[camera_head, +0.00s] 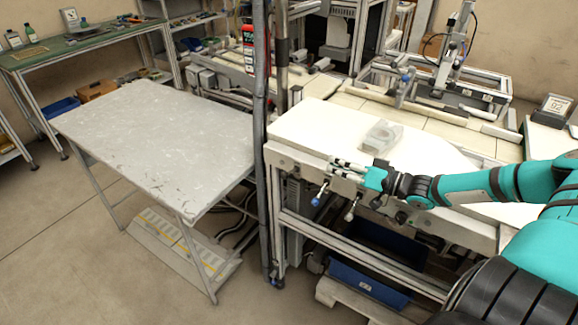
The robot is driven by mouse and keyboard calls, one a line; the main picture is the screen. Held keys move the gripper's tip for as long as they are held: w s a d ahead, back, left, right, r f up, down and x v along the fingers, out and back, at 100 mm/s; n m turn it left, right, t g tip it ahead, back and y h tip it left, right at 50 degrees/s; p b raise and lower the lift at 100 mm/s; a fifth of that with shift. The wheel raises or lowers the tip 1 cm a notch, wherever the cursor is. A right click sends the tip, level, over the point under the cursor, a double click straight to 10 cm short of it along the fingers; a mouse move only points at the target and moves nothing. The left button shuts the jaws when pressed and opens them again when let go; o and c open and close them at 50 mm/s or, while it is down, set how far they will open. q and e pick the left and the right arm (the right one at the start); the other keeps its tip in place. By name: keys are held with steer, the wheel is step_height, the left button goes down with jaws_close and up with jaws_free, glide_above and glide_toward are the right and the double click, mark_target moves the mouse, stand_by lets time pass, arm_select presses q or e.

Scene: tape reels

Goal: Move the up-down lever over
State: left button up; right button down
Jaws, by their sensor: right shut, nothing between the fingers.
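Two small levers stick out from the front of the white machine table: one with a blue tip (316,201) and, to its right, one with a pale tip (349,215). I cannot tell which is the up-down lever. My right gripper (338,167) comes in from the right along the table's front edge. Its fingers are shut and empty, pointing left, just above the levers in the picture. I cannot tell whether it touches a lever. My left gripper is not in view.
A grey clear-plastic part (381,136) lies on the white machine table (310,120) behind my gripper. A dark vertical post (260,140) stands left of it. A bare grey table (160,140) is further left. A blue bin (370,285) sits below the machine.

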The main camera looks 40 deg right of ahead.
steer(key=b, duration=0.2)
glide_above(289, 173)
steer(key=s+d, duration=0.2)
steer(key=d, duration=0.2)
steer(key=shift+w+a+f, duration=0.15)
steer(key=shift+a+f, duration=0.8)
steer(key=shift+f, duration=0.25)
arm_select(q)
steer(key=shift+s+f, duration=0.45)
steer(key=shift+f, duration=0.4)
arm_select(e)
steer(key=shift+a+f, duration=0.3)
steer(key=shift+f, duration=0.25)
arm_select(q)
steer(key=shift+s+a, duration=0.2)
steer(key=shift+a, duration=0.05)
arm_select(e)
steer(key=shift+a+f+n, duration=0.15)
steer(key=shift+a+n, duration=0.05)
steer(key=shift+n, duration=0.2)
